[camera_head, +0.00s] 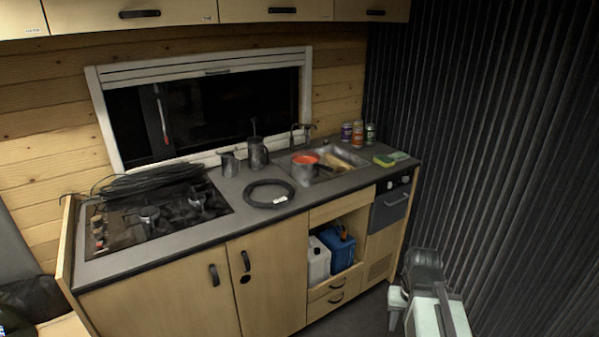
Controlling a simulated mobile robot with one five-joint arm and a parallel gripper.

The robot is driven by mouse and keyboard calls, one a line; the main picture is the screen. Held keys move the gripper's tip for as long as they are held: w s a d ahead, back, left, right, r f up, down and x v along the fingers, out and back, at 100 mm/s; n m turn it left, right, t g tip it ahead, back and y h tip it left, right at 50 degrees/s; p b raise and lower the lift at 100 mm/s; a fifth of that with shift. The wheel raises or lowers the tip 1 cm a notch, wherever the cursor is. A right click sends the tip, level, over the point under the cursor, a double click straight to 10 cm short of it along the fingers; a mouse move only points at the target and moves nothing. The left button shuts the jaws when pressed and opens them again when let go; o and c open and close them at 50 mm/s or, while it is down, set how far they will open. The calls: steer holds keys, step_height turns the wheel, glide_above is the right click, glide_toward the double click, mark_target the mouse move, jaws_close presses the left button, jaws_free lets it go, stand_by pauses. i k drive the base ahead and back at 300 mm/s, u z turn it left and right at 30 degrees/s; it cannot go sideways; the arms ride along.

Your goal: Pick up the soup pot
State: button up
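A small grey pot with orange-red soup (303,172) stands at the sink, near its left front part. Its dark handle seems to point right. I cannot tell whether it rests in the basin or on the sink's edge. My arm's end with my gripper (424,268) is at the lower right, in front of the counter and well apart from the pot. The fingers cannot be made out, so open or shut does not show. Nothing is seen held.
The sink (345,178) also holds a wooden-looking item. Several cans (358,133) stand behind it; a sponge (384,160) lies right. A black cable coil (268,193), a dark kettle-like vessel (258,155) and a grey mug (230,164) are left. The stove (165,218) is farther left.

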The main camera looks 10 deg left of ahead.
mark_target(305, 166)
steer(key=u, duration=0.65)
steer(key=i, duration=0.95)
steer(key=z, duration=0.05)
